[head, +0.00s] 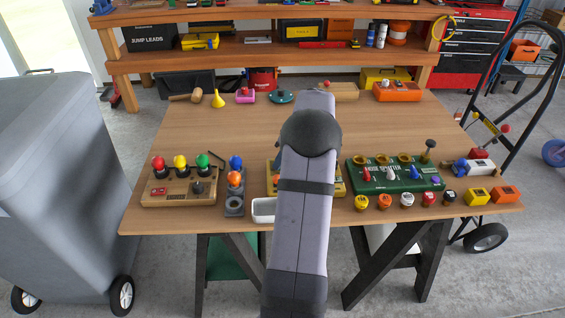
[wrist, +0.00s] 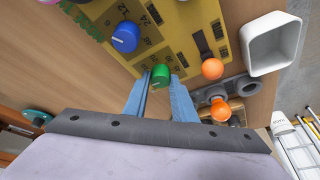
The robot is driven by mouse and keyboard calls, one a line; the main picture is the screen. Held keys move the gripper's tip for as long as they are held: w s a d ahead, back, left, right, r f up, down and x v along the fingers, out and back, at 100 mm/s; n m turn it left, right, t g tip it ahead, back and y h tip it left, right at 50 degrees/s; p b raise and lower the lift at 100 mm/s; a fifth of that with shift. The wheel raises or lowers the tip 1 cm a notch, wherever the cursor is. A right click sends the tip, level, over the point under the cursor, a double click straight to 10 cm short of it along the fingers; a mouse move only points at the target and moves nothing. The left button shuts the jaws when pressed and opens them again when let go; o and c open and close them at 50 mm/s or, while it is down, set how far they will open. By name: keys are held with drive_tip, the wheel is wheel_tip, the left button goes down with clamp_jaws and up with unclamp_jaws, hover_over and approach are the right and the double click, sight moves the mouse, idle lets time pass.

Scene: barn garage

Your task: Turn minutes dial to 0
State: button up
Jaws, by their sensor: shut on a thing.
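A yellow panel (wrist: 178,35) with dials lies on the bench in the wrist view. In the head view my arm covers most of it, and one edge of the yellow panel (head: 340,184) shows. A green dial (wrist: 161,73) sits between the two blue fingers of my gripper (wrist: 161,82), which is shut on it. A blue dial (wrist: 125,37) stands apart from the fingers, beside printed numbers such as 12 and 24. The marks around the green dial are too small to read, and its pointer cannot be made out.
An orange ball knob (wrist: 212,68) stands on the panel near the fingers. A grey block with an orange ball (wrist: 221,110) and a white tray (wrist: 272,45) are close by. A green panel (head: 397,182) is to the right, a brown joystick box (head: 180,190) to the left.

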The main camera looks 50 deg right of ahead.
drive_tip(key=shift+n, duration=0.6)
drive_tip(key=shift+y, duration=0.3)
drive_tip(key=o, duration=1)
drive_tip(key=shift+o, duration=0.2)
drive_tip(key=a+b+v, duration=0.1)
drive_tip(key=v, duration=0.6)
drive_tip(key=shift+d+r, duration=0.2)
drive_tip(key=shift+d, duration=0.35)
drive_tip(key=shift+a, duration=0.1)
